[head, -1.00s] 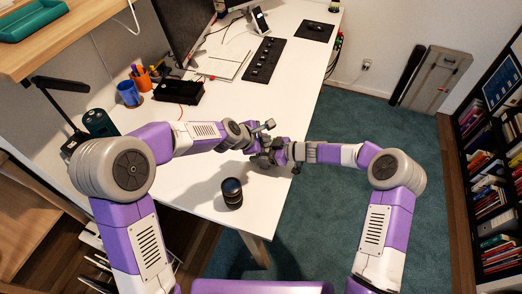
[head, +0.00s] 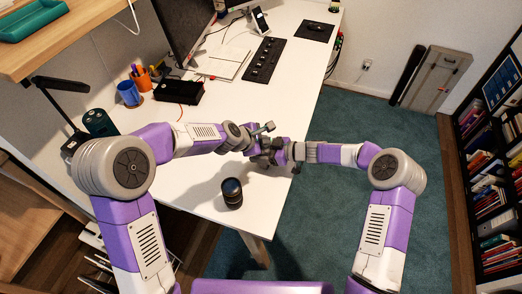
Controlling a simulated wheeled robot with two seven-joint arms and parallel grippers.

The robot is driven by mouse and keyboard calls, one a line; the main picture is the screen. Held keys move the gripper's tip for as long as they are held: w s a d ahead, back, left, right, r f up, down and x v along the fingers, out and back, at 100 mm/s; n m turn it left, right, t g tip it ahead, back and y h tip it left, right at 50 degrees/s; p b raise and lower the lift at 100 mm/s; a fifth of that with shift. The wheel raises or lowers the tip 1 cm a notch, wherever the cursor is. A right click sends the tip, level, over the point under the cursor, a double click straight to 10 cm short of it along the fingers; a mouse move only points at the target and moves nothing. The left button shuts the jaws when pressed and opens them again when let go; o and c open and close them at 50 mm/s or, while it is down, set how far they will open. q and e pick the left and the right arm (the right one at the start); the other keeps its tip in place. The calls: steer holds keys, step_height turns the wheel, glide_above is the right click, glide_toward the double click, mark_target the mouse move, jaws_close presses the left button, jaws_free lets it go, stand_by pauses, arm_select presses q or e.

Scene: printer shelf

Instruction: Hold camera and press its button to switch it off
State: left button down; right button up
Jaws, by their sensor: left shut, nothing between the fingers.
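My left gripper (head: 262,142) is shut and empty over the near right part of the white desk. My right gripper (head: 284,151) meets it from the right, close to the desk's right edge. A small dark shape lies between the two hands and may be the camera, but it blends with the grey fingers and its button cannot be made out. Whether my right gripper is open or shut on it is hidden. A black camera lens (head: 232,193) stands upright on the desk, apart from both grippers.
The white desk (head: 205,190) is bare around the lens. A bookshelf (head: 490,150) stands at the right; the carpet between is clear.

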arm_select(q)
steer(key=shift+s+a+f, duration=0.15)
steer(key=shift+a+f, duration=0.1)
steer(key=shift+f, duration=0.6)
arm_select(e)
steer(key=shift+s+a+r, duration=0.2)
arm_select(q)
steer(key=shift+r, duration=0.1)
steer(key=shift+d+r, duration=0.1)
steer(key=shift+r, duration=0.4)
arm_select(e)
steer(key=shift+w+d, duration=0.1)
steer(key=shift+w, duration=0.05)
arm_select(q)
steer(key=shift+r, duration=0.3)
steer(key=shift+d+r, duration=0.1)
steer(key=shift+r, duration=2.9)
arm_select(e)
steer(key=shift+d+f, duration=0.1)
steer(key=shift+f, duration=0.05)
steer(key=o, duration=1.4)
steer(key=shift+c, duration=0.2)
